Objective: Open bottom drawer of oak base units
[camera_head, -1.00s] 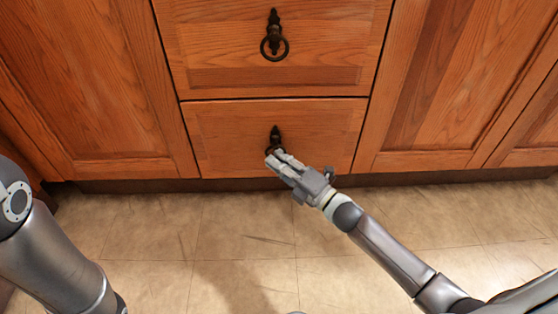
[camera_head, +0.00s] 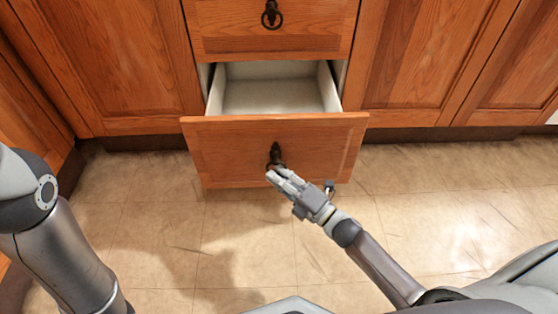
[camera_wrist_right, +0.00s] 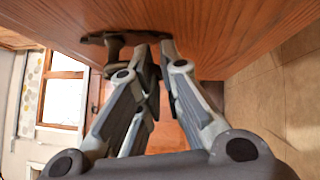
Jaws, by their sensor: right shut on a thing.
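The bottom drawer (camera_head: 230,152) of the oak base units stands pulled out, and its empty pale inside shows in the head view. Its dark ring handle (camera_head: 276,154) is at the middle of the drawer front. My right gripper (camera_head: 273,176) is shut on this handle; the fingers hide the lower part of the ring. In the right wrist view the handle (camera_wrist_right: 118,40) lies at the fingertips (camera_wrist_right: 150,48), close against the drawer front (camera_wrist_right: 215,35). My left arm shows at the left edge of the head view, but its gripper is out of view.
The closed upper drawer (camera_head: 300,38) with its own ring handle (camera_head: 271,14) is above. Closed oak doors (camera_head: 120,70) flank the drawers. The tiled floor (camera_head: 150,220) in front is clear. A window (camera_wrist_right: 62,95) shows in the right wrist view.

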